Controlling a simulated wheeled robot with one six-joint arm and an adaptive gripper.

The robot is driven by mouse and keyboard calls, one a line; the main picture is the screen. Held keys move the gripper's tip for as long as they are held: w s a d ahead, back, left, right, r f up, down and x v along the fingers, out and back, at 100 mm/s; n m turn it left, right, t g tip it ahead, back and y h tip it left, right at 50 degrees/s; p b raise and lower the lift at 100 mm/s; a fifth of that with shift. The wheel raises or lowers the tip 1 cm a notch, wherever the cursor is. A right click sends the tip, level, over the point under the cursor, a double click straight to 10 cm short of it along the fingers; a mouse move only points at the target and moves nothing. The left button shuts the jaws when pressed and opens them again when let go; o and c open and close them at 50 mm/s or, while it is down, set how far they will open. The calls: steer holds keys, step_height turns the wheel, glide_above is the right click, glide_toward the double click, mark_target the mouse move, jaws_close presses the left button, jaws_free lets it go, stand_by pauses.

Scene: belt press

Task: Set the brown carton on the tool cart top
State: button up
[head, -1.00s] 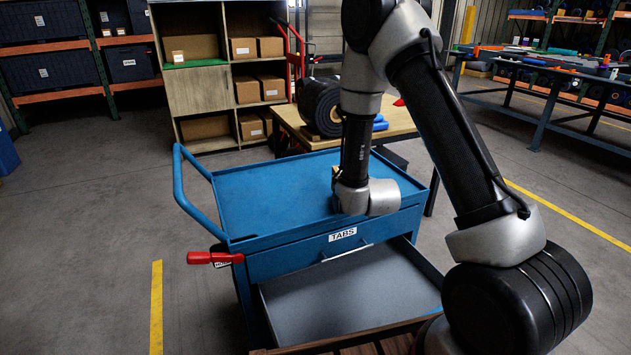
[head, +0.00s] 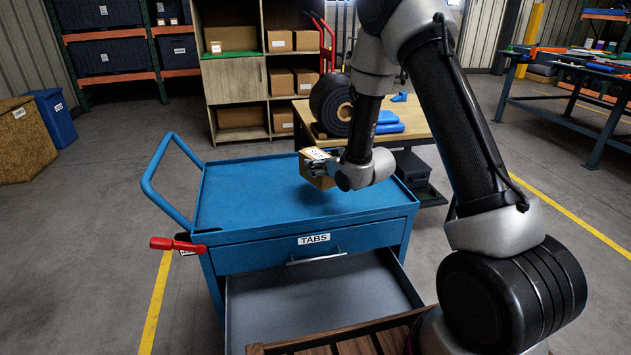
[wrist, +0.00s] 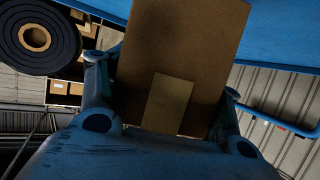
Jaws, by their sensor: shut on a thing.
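The brown carton (head: 318,168) is a small box with a white label, seen in the head view above the middle of the tool cart top. My gripper (head: 322,167) is shut on it. In the wrist view the carton (wrist: 180,65) stands between the two fingers of my gripper (wrist: 163,105). The tool cart top (head: 240,198) is a blue, rimmed, empty surface. A dark shadow lies on it below the carton, and the carton looks held a little above it. The carton's underside is hidden.
A red lever (head: 177,244) sticks out at the cart's left. Behind the cart stands a wooden table (head: 415,125) with a black roll (head: 331,105). A slatted wooden surface (head: 350,340) lies in front.

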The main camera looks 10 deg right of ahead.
steer(key=shift+f, duration=2.65)
steer(key=shift+f, duration=0.1)
steer(key=o, duration=1.4)
steer(key=shift+f, duration=0.1)
steer(key=shift+r, duration=0.2)
